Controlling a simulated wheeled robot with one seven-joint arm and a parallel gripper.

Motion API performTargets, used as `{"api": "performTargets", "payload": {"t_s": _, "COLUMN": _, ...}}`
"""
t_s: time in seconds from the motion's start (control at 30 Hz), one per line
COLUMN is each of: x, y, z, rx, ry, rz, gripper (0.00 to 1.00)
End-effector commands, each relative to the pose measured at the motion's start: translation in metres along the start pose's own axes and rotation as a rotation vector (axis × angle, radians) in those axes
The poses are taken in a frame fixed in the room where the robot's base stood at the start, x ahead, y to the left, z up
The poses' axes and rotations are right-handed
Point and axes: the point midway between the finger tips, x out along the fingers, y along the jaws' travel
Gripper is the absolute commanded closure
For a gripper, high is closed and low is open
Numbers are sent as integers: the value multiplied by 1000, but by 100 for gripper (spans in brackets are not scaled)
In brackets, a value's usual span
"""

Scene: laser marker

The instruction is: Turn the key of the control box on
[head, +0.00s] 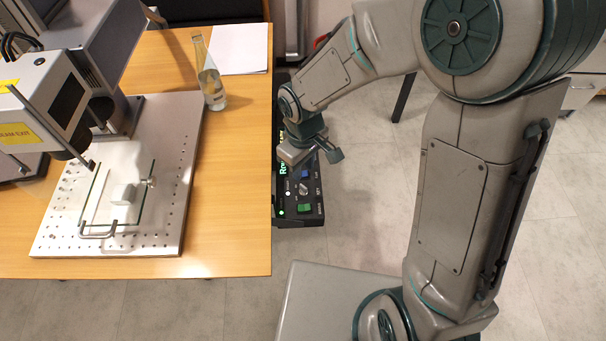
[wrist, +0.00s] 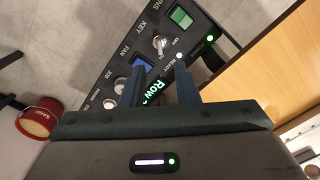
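The black control box (head: 313,217) stands low beside the table's right edge in the head view; its panel (wrist: 208,52) fills the upper middle of the wrist view. The silver key (wrist: 158,43) sits in its switch between the green button (wrist: 180,17) and the blue fan button (wrist: 140,65). The key also shows in the head view (head: 303,188). My gripper (wrist: 160,80) is open, with its two dark fingers apart and nothing between them. The fingertips point toward the panel near the key, not around it. My arm hides the box's far part in the head view.
The wooden table (head: 235,245) borders the box on the left. It holds a laser marker with a metal plate (head: 165,225), a glass bottle (head: 210,85) and white paper (head: 240,48). A red can (wrist: 40,117) shows at left in the wrist view.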

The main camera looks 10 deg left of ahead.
Motion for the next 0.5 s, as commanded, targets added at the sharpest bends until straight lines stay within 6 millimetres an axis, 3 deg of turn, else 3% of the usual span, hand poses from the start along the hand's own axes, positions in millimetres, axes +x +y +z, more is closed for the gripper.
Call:
{"api": "performTargets", "payload": {"t_s": 0.03, "x": -14, "y": 1, "z": -1, "rx": 1, "ry": 5, "rz": 3, "gripper": 72}}
{"api": "performTargets", "payload": {"t_s": 0.2, "x": -43, "y": 0, "z": -1, "rx": 1, "ry": 2, "rz": 2, "gripper": 72}}
{"api": "performTargets", "payload": {"t_s": 0.5, "x": -60, "y": 0, "z": 0, "rx": 0, "ry": 0, "rz": 0, "gripper": 72}}
